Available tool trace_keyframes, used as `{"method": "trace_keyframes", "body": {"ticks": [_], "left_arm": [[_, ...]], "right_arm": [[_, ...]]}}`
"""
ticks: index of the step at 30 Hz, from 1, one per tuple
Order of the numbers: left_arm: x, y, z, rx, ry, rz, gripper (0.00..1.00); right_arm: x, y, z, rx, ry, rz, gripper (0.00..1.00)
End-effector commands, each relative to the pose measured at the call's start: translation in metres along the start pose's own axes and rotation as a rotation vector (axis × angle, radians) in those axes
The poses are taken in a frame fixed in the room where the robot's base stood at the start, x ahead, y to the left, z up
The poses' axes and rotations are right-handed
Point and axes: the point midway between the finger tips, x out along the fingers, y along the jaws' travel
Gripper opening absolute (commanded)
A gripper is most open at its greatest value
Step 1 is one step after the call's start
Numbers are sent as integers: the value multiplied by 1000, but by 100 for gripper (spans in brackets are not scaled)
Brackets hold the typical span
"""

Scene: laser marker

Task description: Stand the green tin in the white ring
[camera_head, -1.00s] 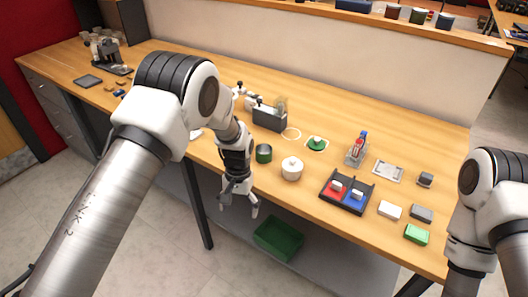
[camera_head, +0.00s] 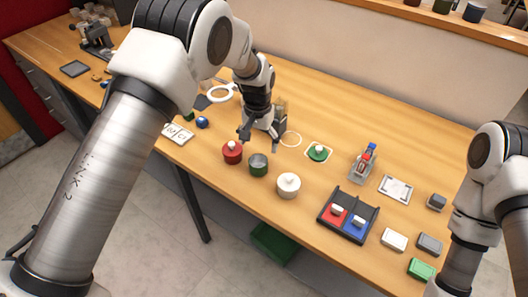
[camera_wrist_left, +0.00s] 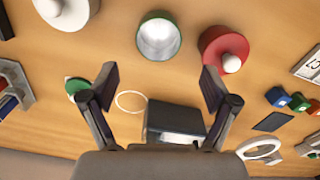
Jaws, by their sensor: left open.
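The green tin (camera_head: 258,165) stands upright near the front edge, between a red pot and a white pot. The left wrist view looks into its pale, open top (camera_wrist_left: 158,42). A thin white ring (camera_head: 291,139) lies flat and empty on the table, behind and right of the tin; it also shows in the left wrist view (camera_wrist_left: 131,101). My left gripper (camera_head: 261,134) is open and empty, above the table just behind the tin. Its spread fingers (camera_wrist_left: 160,80) show in the left wrist view, apart from the tin. My right gripper is out of view.
The red pot (camera_head: 232,153) and white lidded pot (camera_head: 288,186) flank the tin closely. A dark box (camera_wrist_left: 175,122) stands near the thin ring. A thicker white ring (camera_head: 220,93) lies farther left. A green lid (camera_head: 319,152) and black divided tray (camera_head: 347,215) are to the right.

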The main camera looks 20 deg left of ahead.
Motion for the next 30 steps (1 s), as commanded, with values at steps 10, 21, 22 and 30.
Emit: {"method": "trace_keyframes", "body": {"ticks": [10, 21, 22, 30], "left_arm": [[46, 2, 2, 0, -6, 1, 87], [76, 2, 1, -1, -1, 0, 87], [76, 2, 1, 0, -1, 0, 80], [76, 2, 1, 0, -1, 0, 12]], "right_arm": [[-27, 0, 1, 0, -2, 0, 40], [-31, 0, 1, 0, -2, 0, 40], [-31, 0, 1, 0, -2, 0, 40], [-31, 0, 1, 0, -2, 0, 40]]}}
